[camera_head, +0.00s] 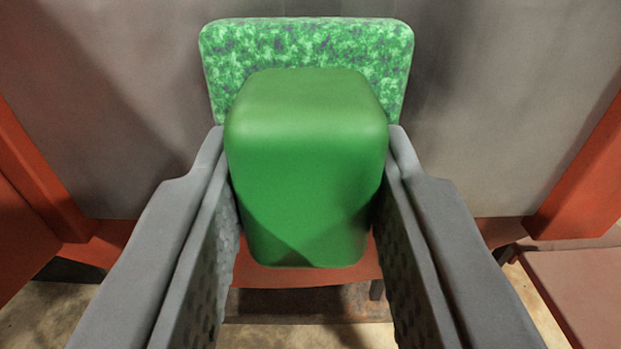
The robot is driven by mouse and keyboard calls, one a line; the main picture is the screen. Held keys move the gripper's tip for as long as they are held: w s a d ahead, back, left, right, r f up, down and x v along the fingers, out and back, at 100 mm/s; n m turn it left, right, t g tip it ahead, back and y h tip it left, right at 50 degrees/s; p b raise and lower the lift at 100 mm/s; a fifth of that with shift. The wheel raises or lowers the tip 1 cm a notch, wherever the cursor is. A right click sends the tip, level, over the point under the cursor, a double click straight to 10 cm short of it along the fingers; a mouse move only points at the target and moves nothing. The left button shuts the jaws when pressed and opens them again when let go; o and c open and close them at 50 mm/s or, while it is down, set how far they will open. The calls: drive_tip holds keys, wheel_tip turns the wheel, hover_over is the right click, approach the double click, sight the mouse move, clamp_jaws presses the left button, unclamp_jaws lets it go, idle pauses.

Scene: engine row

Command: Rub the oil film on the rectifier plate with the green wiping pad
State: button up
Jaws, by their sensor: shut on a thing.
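My gripper (307,150) is shut on the green wiping pad (308,190), with one grey finger on each side of its smooth block. The pad's wider mottled green face (306,38) shows beyond the block, towards the grey rectifier plate (130,90). The plate fills the background behind the pad. I cannot tell whether the pad touches it. A darker, blurred patch (445,45) shows on the plate to the right of the pad. I cannot tell whether it is oil film or shadow. The pad hides the middle of the plate.
An orange-red frame borders the plate, with a left upright (40,165) and a right upright (585,165). A reddish flat surface (585,290) lies at the lower right. Pale, stained floor (50,315) shows below. The plate's sides look clear.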

drive_tip(key=shift+a, duration=3.15)
drive_tip(key=shift+a+r, duration=0.1)
drive_tip(key=shift+r, duration=0.65)
drive_tip(key=shift+d, duration=6.6)
drive_tip(key=shift+a, duration=6.5)
drive_tip(key=shift+s, duration=2.95)
